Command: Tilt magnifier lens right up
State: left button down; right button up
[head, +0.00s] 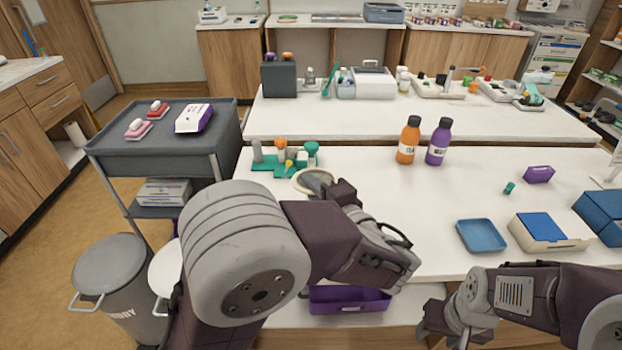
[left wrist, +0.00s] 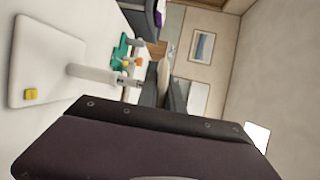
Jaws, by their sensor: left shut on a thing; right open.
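The magnifier lens (head: 316,181) is a round disc with a pale rim on the white table, partly covered by my left arm. In the left wrist view the lens (left wrist: 163,72) shows nearly edge-on by the fingertips. A pale stem (left wrist: 100,75) runs from a white base plate (left wrist: 45,45) that carries a small yellow block. The base is hidden behind my arm in the head view. My left gripper (head: 343,192) is shut on the lens at its rim; the exact contact is hard to see. My right gripper (head: 436,318) is open and empty near the table's front edge.
A green rack (head: 275,167) with small items stands just behind the lens. Orange (head: 408,140) and purple (head: 439,142) bottles stand further right. A blue tray (head: 482,235) and a cream box (head: 548,232) lie at right. A purple bin (head: 348,300) sits below the front edge.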

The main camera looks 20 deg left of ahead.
pick_arm(q)
jog(key=r+g+p, duration=0.1)
jog(key=p, duration=0.2)
jog(key=w+r+m+g+h+p, duration=0.1)
jog(key=r+p, duration=0.1)
jog(key=p, duration=0.1)
jog(key=r+g+h+p, duration=0.1)
jog(key=p, duration=0.2)
jog(key=shift+w+a+r+g+p, duration=0.2)
jog(key=shift+a+g+p, duration=0.1)
jog(key=shift+g+p, duration=0.1)
jog(key=shift+w+a+m+g+h+p, duration=0.1)
jog(key=shift+w+m+g+h+p, duration=0.1)
jog(key=shift+m+g+h+p, duration=0.25)
jog(key=shift+w+r+p, duration=0.2)
jog(key=shift+w+p, duration=0.1)
jog(key=shift+p, duration=0.05)
jog(key=shift+a, duration=0.1)
